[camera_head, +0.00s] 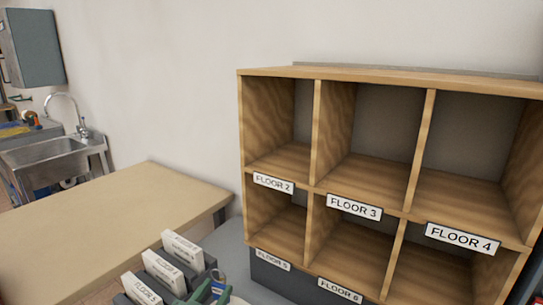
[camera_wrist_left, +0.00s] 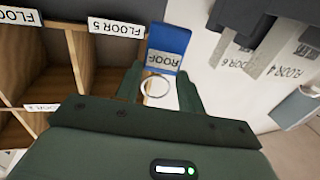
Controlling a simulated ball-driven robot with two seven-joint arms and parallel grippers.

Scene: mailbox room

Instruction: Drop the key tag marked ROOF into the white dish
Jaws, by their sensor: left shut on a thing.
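My left gripper (camera_head: 212,291) shows at the bottom edge of the head view, green and partly cut off, close to the card holders. In the left wrist view its two green fingers (camera_wrist_left: 158,88) are closed on a blue key tag (camera_wrist_left: 168,42). The tag has a white label reading ROOF, upside down, and its metal ring lies between the fingers. A white patch (camera_head: 239,301) just right of the gripper may be the dish; I cannot tell for certain. My right gripper is not in view.
A wooden pigeonhole unit (camera_head: 318,130) with floor labels stands right of the gripper. Grey holders with white cards (camera_head: 182,248) stand just left of it. A bare tan table (camera_head: 110,225) lies further left, with a sink (camera_head: 50,155) behind.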

